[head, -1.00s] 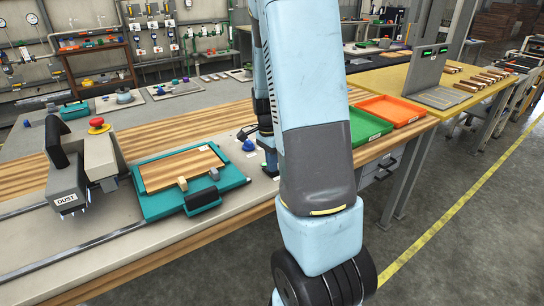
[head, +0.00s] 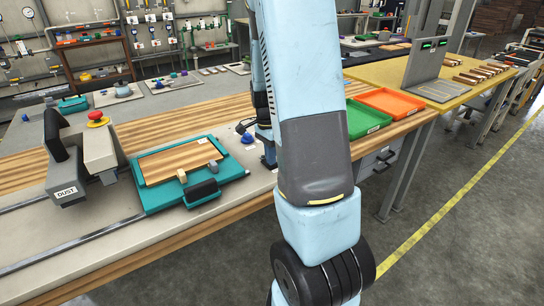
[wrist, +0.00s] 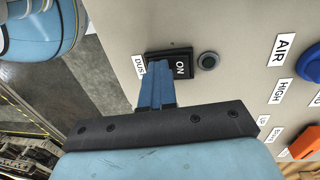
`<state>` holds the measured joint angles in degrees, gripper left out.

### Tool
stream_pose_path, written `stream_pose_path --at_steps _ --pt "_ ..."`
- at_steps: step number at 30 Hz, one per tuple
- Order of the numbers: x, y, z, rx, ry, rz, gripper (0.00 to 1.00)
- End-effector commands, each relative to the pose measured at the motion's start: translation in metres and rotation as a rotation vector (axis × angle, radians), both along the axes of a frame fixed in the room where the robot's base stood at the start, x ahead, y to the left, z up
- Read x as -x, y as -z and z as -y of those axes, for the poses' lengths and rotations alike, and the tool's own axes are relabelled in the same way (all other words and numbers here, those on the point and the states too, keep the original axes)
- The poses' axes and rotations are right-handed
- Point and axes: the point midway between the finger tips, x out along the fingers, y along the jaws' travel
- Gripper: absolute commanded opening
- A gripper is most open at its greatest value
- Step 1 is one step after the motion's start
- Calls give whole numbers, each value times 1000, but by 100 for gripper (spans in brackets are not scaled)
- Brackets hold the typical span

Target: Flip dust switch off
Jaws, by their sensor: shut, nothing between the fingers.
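The dust switch (wrist: 182,66) is a black rocker in a black frame on a pale panel in the wrist view. Its visible half reads ON. A DUST label (wrist: 138,66) is beside it. My gripper (wrist: 160,66) is shut and empty, with its blue fingertips at the switch, covering its other half; I cannot tell whether they press on it. A dark round lamp or button (wrist: 208,61) sits just right of the switch. In the head view my arm hides the panel and gripper. A grey machine head marked DUST (head: 68,191) stands on the bench at left.
A blue knob (wrist: 312,62) and an orange control (wrist: 305,146) are on the panel, near AIR and HIGH labels. In the head view, a teal fixture (head: 152,199) holds a wooden board (head: 178,162). Green (head: 366,118) and orange (head: 392,103) trays lie right of my arm.

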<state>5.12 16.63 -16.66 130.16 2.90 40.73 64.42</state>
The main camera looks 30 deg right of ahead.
Motion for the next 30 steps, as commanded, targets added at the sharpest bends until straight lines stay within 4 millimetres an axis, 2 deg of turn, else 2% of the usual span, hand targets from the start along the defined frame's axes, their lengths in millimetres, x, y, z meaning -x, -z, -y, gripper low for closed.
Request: stream_pose_path --at_steps 6,17,23,30 --pt "-11 2 -2 1 -4 5 0" --pt "-11 -2 -2 1 -3 6 0" --pt "-13 -25 0 3 0 11 0" --pt "-18 -72 -1 2 -1 13 0"
